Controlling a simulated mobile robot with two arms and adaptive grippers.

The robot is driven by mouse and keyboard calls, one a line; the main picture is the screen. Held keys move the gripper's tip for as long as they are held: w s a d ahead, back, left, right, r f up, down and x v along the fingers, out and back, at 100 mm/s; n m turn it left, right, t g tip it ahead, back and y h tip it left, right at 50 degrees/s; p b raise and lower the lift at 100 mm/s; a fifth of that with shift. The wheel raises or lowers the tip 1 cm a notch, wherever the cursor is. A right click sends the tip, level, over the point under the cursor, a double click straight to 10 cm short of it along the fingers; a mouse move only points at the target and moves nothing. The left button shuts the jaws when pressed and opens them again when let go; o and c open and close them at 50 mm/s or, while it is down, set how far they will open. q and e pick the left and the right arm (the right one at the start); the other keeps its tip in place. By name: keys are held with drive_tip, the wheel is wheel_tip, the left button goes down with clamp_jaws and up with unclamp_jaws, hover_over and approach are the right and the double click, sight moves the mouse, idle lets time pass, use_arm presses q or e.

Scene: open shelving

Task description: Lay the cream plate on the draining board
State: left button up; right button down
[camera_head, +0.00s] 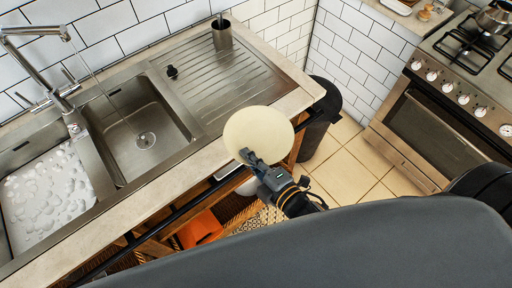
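The cream plate (259,134) is a round, pale disc at the middle of the head view, over the counter's front edge. My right gripper (248,157) is at the plate's near edge, with its fingers closed on the rim, and the plate appears held clear of the counter. The draining board (220,85) is the ridged steel part of the sink unit, behind and left of the plate. Its ridged middle is bare. My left gripper is not in view.
The sink basin (140,125) and tap (45,75) are farther left. A dark bin (318,125) stands beside the counter.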

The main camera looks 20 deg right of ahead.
sight(254, 146)
drive_tip(key=w+d+f+b, duration=0.3)
drive_tip(key=w+f+b, duration=0.4)
drive_tip(key=f+b, duration=0.3)
drive_tip(key=shift+d, duration=0.4)
drive_tip(key=shift+f, duration=0.1)
drive_tip(key=c, duration=2)
unclamp_jaws()
drive_tip(key=shift+f, duration=0.25)
drive_tip(key=o, duration=0.5)
drive_tip(key=shift+r, duration=0.1)
